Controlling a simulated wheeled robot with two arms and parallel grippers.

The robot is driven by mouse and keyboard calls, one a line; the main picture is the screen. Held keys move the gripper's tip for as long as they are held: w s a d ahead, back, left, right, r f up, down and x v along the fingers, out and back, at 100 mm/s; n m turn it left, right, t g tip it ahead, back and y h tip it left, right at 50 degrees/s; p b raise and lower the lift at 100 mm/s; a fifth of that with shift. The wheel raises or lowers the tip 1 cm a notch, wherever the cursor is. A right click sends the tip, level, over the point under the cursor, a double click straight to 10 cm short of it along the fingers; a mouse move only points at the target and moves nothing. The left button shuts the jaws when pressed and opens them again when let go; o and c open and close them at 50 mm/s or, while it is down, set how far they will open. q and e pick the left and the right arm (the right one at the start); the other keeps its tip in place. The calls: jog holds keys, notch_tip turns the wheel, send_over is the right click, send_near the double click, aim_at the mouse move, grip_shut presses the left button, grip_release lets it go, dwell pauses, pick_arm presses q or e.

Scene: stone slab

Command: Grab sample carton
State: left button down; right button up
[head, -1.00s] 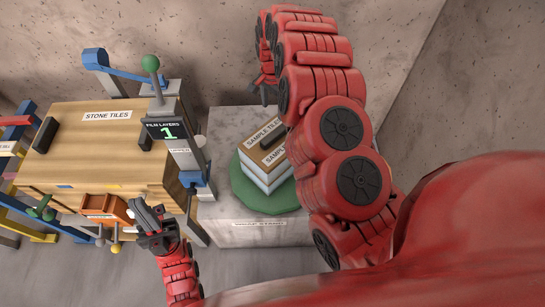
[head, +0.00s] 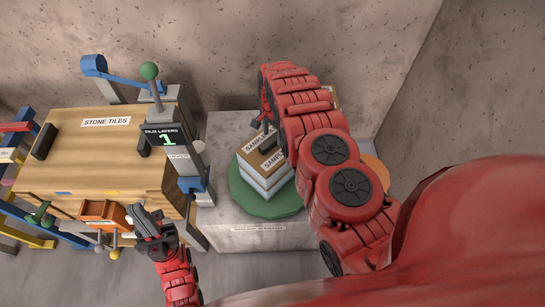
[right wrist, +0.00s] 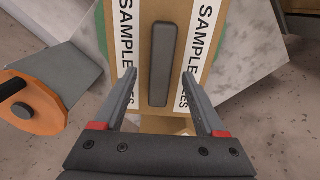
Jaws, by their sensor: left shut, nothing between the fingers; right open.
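The sample carton (head: 254,160) is a brown-topped box with white labels and a dark handle. It sits on a green round disc (head: 240,194) on the stone slab (head: 222,222). In the right wrist view, the carton's top (right wrist: 183,40) fills the upper middle, with its dark handle bar (right wrist: 162,62) between my right gripper's fingers (right wrist: 158,88). That gripper is open, and no contact with the handle is visible. In the head view, my right arm covers the carton's right side. My left gripper (head: 146,218) is shut and empty, left of the slab by the orange bin.
A grey post with a FILM LAYERS sign (head: 165,135) and green-knobbed lever (head: 149,71) rises between cabinet and slab. An orange round object (right wrist: 38,92) lies left in the right wrist view. A wall closes the back.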

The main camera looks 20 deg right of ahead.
jog(key=shift+f, duration=0.85)
grip_shut()
dwell(0.9)
